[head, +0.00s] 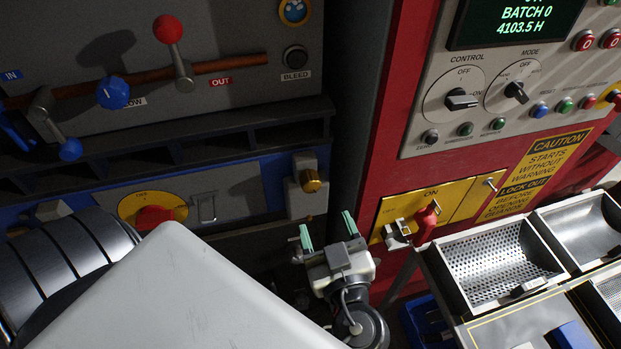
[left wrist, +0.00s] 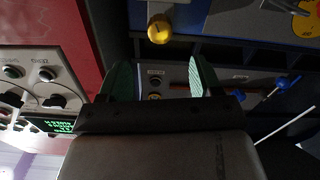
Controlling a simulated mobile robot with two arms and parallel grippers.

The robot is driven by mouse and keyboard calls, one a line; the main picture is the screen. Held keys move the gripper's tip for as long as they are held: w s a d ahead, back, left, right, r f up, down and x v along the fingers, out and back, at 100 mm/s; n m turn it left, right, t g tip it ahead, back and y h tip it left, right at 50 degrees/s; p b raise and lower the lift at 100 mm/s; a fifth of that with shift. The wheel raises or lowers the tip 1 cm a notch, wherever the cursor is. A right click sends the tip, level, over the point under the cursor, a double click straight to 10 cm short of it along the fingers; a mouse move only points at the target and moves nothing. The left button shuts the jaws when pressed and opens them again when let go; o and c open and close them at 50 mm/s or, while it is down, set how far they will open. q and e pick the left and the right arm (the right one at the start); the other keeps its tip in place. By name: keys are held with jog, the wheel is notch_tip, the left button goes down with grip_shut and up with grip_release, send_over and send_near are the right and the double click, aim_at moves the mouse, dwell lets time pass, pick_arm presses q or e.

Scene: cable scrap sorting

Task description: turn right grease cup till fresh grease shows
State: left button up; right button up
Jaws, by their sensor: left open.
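A brass grease cup (head: 310,181) sits on a pale grey block (head: 303,199) at the right end of the blue machine's lower front. It also shows as a round brass knob in the left wrist view (left wrist: 160,29). My left gripper (head: 328,232) is open and empty, with green finger pads, below and slightly right of the cup in the head view. The fingers are apart from the cup. In the left wrist view, the open fingers (left wrist: 160,78) have the cup beyond their tips, near the top edge. I see no fresh grease. My right gripper is not in view.
A red cabinet (head: 377,150) with a yellow switch plate (head: 462,203) and red handle (head: 427,218) stands close on the right. Metal trays (head: 490,262) lie at lower right. A red rotary switch (head: 155,217) and levers (head: 183,84) are left of the cup.

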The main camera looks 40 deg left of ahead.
aim_at(312, 188)
pick_arm(q)
jog(key=p+x, duration=0.5)
jog(key=x, duration=0.4)
jog(key=shift+w+a+r, duration=0.1)
jog(key=shift+a+r, duration=0.1)
jog(key=shift+w+a+f, duration=0.1)
jog(key=shift+w+a, duration=0.15)
jog(key=shift+a, duration=0.05)
jog(key=shift+f, duration=0.1)
